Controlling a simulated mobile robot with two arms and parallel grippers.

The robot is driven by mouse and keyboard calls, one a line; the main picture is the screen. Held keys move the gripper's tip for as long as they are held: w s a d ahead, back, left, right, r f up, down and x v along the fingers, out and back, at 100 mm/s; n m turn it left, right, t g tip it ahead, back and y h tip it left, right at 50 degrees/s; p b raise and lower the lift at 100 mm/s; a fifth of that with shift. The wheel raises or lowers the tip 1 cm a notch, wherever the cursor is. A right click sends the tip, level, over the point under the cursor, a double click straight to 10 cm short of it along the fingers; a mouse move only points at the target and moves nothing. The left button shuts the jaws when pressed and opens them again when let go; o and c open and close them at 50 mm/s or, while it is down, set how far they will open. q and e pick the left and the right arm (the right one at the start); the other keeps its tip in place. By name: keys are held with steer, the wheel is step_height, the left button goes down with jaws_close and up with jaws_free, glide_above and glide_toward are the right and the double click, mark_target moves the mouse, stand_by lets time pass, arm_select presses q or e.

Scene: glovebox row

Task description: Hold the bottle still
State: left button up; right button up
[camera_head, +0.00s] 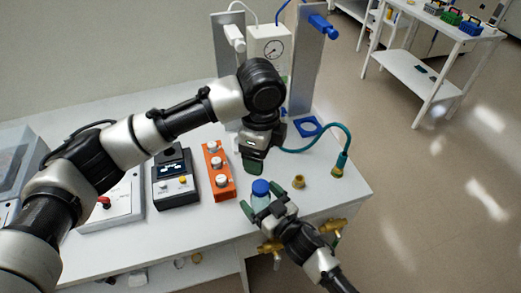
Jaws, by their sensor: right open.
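A small clear bottle with a blue cap (260,187) stands upright near the front right of the white bench. My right gripper (264,203) comes in from the lower right. It is open, with one green-tipped finger on each side of the bottle; whether they touch it I cannot tell. My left gripper (253,165) points down behind the bottle, a little apart from it. Its fingers overlap in this view, so its opening is hidden.
An orange block with white knobs (218,172) and a black meter box (175,178) stand left. A brass piece (298,182), a teal hose (343,143) and a blue square ring (308,126) lie right. Brass valves (270,247) sit at the front edge.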

steer(key=b+v, duration=0.2)
steer(key=v, duration=0.8)
steer(key=shift+s+d, duration=0.3)
